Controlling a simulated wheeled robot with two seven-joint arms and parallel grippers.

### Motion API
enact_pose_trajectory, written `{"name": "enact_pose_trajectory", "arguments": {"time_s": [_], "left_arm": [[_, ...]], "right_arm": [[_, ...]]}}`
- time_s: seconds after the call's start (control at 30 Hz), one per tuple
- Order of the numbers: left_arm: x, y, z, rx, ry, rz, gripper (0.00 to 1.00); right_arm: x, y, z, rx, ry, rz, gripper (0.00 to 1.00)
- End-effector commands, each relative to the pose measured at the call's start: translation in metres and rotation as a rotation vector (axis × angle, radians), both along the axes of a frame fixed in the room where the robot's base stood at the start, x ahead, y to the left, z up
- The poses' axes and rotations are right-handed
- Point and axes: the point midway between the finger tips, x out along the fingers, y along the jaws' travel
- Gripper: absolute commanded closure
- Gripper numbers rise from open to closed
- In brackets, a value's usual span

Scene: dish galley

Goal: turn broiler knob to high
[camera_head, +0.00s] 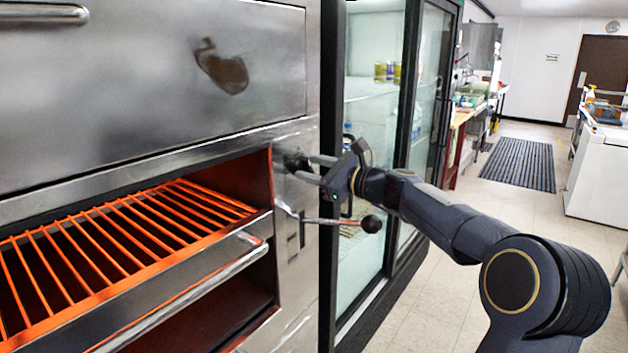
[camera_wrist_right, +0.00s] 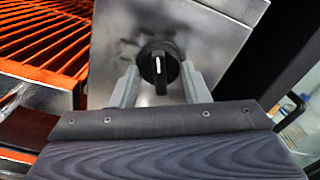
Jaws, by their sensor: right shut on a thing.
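The black broiler knob (camera_head: 296,162) sits on the steel front panel, right of the open broiler chamber. In the right wrist view the knob (camera_wrist_right: 158,66) shows a white pointer line standing about vertical. My right gripper (camera_head: 315,168) reaches it from the right and is shut on it; in the wrist view its two grey fingers (camera_wrist_right: 158,84) stand on either side of the knob. The broiler (camera_head: 165,100) has an orange-glowing grate inside. My left gripper is not in view.
A lever with a dark ball end (camera_head: 371,224) sticks out below the knob, under my right gripper. A glass-door fridge (camera_head: 368,110) stands right of the broiler. A steel handle bar (camera_head: 190,298) runs along the grate's front. The aisle floor at right is open.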

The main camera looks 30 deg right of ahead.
Motion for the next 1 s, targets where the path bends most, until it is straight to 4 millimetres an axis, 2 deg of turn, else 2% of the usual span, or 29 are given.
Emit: {"name": "enact_pose_trajectory", "arguments": {"time_s": [0.03, 0.2, 1.0], "left_arm": [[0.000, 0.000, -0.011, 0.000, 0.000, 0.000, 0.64], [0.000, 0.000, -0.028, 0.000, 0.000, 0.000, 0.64], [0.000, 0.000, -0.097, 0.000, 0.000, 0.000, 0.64]], "right_arm": [[0.000, 0.000, -0.005, -0.044, -0.020, 0.001, 0.81], [0.000, 0.000, -0.005, -0.194, -0.081, 0.000, 0.81], [0.000, 0.000, -0.004, -0.894, -0.370, 0.001, 0.81]]}}
